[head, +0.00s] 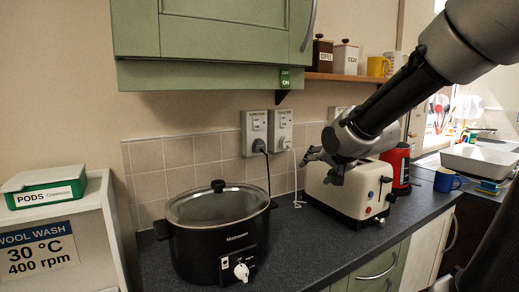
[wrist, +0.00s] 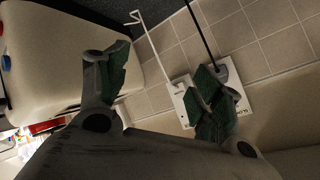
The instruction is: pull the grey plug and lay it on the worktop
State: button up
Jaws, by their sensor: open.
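The grey plug (head: 259,146) sits in the left wall socket (head: 254,124), with a black cord hanging from it. In the wrist view the plug (wrist: 223,72) shows just beyond one finger, which partly hides it and its socket plate. My gripper (head: 322,167) is open and empty, in front of the toaster and to the right of the sockets. Its fingers (wrist: 165,75) stand wide apart in the wrist view. The dark worktop (head: 310,232) runs below. I see no contact between the fingers and the plug.
A white plug (wrist: 180,86) with a white cord sits in the neighbouring right socket (head: 280,124). A cream toaster (head: 345,197) stands below my gripper. A black slow cooker (head: 222,232) stands to the left. Bare worktop lies between them. A green cupboard (head: 210,30) hangs above.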

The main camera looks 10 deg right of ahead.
jog(key=w+a+m+t+y, duration=0.25)
jog(key=w+a+m, duration=0.2)
jog(key=w, duration=0.45)
jog(key=m+t+y, duration=0.2)
jog(key=t, duration=0.2)
send_near(262, 148)
jog(key=shift+w+a+r+g, duration=0.1)
jog(key=shift+w+r+g, duration=0.15)
jog(key=shift+w+r, duration=0.25)
jog(key=shift+w+f, duration=0.1)
jog(key=shift+w, duration=0.1)
jog(key=shift+x, duration=4.45)
jog(key=shift+f, duration=0.15)
jog(key=shift+c, duration=0.2)
jog(key=c, duration=1.3)
jog(key=shift+v, duration=3.05)
